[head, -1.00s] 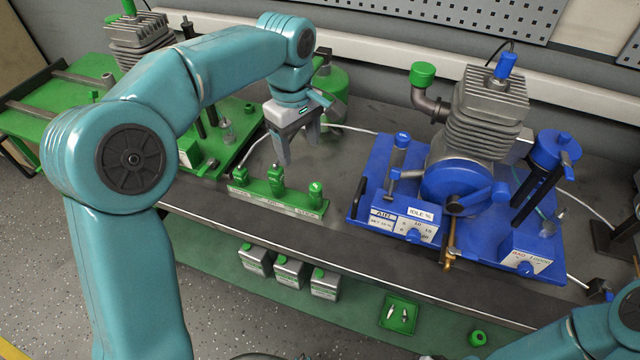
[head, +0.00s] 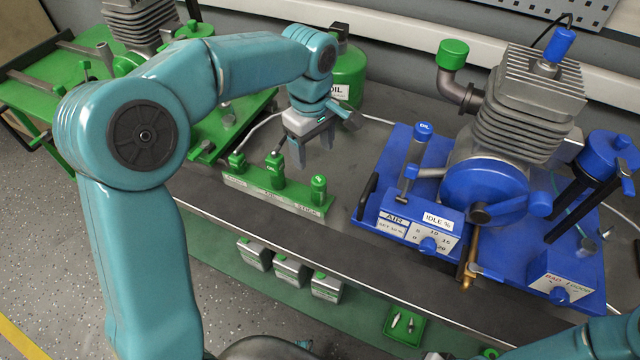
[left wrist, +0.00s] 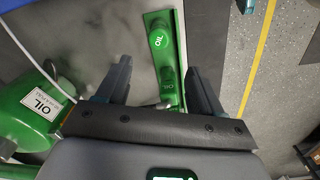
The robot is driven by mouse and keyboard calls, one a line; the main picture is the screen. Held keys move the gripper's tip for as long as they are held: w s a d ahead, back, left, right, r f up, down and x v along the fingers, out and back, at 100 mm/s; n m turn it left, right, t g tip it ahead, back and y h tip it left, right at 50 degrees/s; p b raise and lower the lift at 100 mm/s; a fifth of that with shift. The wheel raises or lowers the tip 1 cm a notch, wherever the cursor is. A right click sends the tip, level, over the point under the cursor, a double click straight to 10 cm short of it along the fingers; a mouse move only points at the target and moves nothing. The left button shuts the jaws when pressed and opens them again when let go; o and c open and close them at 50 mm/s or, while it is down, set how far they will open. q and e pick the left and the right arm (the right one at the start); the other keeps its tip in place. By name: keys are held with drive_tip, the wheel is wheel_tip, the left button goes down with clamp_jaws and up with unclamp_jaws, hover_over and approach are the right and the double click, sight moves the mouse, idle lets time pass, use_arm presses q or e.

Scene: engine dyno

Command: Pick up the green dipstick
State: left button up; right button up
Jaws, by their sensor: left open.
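A green rack (head: 283,198) with a pale label strip stands near the bench's front edge. Three green-topped pieces rise from it: a left one (head: 236,162), a taller middle one (head: 275,172) and a right one (head: 318,188). I cannot tell for sure which is the dipstick. My left gripper (head: 314,156) is open and empty, pointing down just behind the rack, above and apart from it. The rack's near end is hidden by the gripper body.
A blue engine stand (head: 390,172) fills the bench to the right. A green oil can (head: 348,70) stands behind my gripper, and a green engine stand (head: 205,150) is at left. Small cans (head: 290,272) and a green tray (head: 404,325) sit below the bench edge.

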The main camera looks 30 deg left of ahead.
sight(318, 179)
use_arm(q)
wheel_tip(318, 179, down, 3)
drive_tip(key=shift+d+r, duration=0.1)
drive_tip(key=shift+s+f, duration=0.1)
drive_tip(key=shift+f, duration=0.5)
drive_tip(key=f, duration=0.2)
drive_tip(key=d+f, duration=0.1)
drive_tip(key=shift+w+f, duration=0.2)
drive_tip(key=shift+f, duration=0.2)
drive_tip(key=shift+a+f, duration=0.1)
drive_tip(key=shift+f, duration=0.35)
drive_tip(key=shift+c, duration=0.3)
drive_tip(key=c, duration=1.1)
drive_tip(key=shift+c, duration=0.2)
drive_tip(key=shift+r, duration=0.15)
